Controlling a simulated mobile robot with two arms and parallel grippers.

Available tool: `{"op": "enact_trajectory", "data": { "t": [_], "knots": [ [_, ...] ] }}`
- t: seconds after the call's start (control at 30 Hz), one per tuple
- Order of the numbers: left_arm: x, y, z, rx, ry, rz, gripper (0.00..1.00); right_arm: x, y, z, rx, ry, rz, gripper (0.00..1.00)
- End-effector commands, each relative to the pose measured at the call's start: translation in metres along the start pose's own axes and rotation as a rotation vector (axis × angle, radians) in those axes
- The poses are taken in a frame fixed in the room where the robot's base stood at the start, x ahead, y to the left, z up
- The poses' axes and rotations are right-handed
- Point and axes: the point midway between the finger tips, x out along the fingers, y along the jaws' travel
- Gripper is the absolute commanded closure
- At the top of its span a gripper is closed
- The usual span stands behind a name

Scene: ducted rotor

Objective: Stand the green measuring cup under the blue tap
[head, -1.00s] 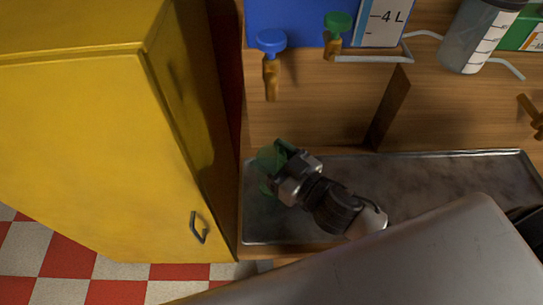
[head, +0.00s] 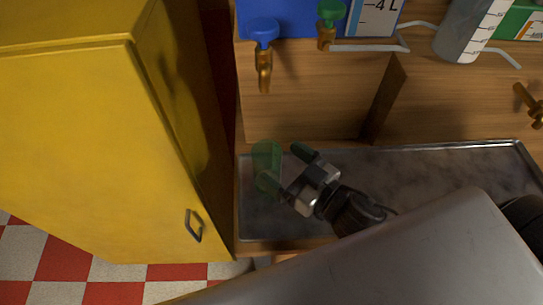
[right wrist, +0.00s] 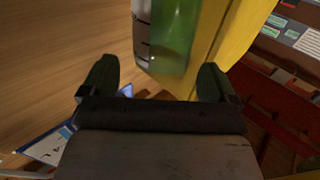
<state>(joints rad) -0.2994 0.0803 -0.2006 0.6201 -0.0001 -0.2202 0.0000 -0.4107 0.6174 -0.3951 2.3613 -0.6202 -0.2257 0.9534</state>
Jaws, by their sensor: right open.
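The translucent green measuring cup (head: 266,158) stands in the left end of the metal tray (head: 400,168), below the blue tap (head: 263,55) in the head view. The tap is fixed to the wooden back panel and its brass spout points down. My right gripper (head: 286,168) is open, to the right of the cup, with its fingers pointing towards it. In the right wrist view the green cup (right wrist: 176,38) shows beyond the gap between the open fingertips, with nothing held. My left gripper is not in view.
A yellow cabinet (head: 90,150) stands close on the left. A green tap (head: 330,22) and a grey graduated container (head: 468,30) are on the right of the blue tap. A wooden divider (head: 387,100) juts from the panel. The tray's right part is bare.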

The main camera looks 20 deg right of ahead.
Motion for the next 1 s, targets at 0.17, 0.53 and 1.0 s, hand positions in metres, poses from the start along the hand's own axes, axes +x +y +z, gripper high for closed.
{"op": "enact_trajectory", "data": {
  "t": [0.17,0.53,1.0],
  "knots": [
    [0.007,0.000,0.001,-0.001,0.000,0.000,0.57,-0.020,0.000,0.002,0.001,-0.001,0.000,0.11],
    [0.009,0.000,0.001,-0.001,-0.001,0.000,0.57,-0.028,0.000,-0.001,-0.001,0.001,-0.001,0.11],
    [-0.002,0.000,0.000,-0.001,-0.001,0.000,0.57,-0.028,0.000,-0.011,-0.001,0.001,-0.001,0.11]
  ]
}}
